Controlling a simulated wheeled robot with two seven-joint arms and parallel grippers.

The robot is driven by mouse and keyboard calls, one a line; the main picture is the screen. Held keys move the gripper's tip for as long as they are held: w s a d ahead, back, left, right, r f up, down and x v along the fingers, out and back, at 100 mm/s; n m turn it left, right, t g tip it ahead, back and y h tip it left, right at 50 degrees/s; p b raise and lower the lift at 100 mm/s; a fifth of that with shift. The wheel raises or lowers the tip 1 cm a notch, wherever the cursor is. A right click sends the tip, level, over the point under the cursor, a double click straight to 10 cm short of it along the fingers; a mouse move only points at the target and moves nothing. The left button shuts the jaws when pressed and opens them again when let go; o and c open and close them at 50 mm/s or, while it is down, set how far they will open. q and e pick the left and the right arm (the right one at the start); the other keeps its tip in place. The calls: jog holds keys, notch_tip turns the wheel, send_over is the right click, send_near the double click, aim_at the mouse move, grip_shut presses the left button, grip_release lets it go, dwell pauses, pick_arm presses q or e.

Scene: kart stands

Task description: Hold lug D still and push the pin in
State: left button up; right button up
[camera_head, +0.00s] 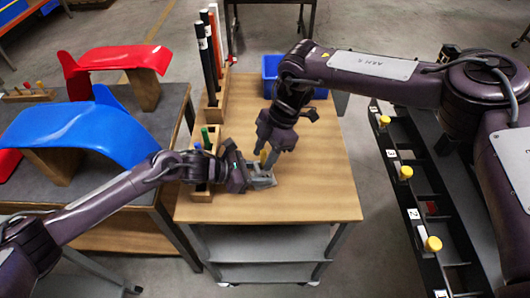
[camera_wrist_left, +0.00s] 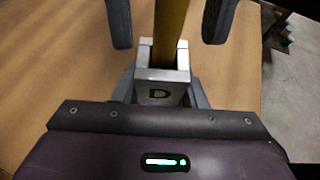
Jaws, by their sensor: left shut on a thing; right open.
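Lug D (camera_wrist_left: 163,92) is a grey metal block marked with a D, low on the wooden table top. My left gripper (camera_head: 261,180) is shut on it, with a finger on each side in the left wrist view. The yellow pin (camera_wrist_left: 171,28) stands roughly upright at the lug; its lower end is hidden behind the lug's front face. The pin also shows in the head view (camera_head: 264,156). My right gripper (camera_head: 271,153) is open above the lug, its two dark fingers on either side of the pin with gaps.
A wooden rack (camera_head: 216,108) with upright rods and a smaller holder stand at the table's left. A blue bin (camera_head: 271,68) is at the back. A black rack with yellow knobs (camera_head: 406,172) is at the right. The table's right front (camera_head: 315,190) is clear.

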jog(key=v, duration=1.2)
pick_arm(q)
jog(key=o, duration=1)
pick_arm(e)
jog(key=shift+w+f, duration=0.1)
pick_arm(q)
jog(key=shift+a, duration=0.1)
jog(key=v, duration=1)
jog(key=shift+a, duration=0.3)
jog(key=shift+s+a+r, duration=0.3)
jog(key=shift+a+r, duration=0.1)
jog(key=shift+a, duration=0.1)
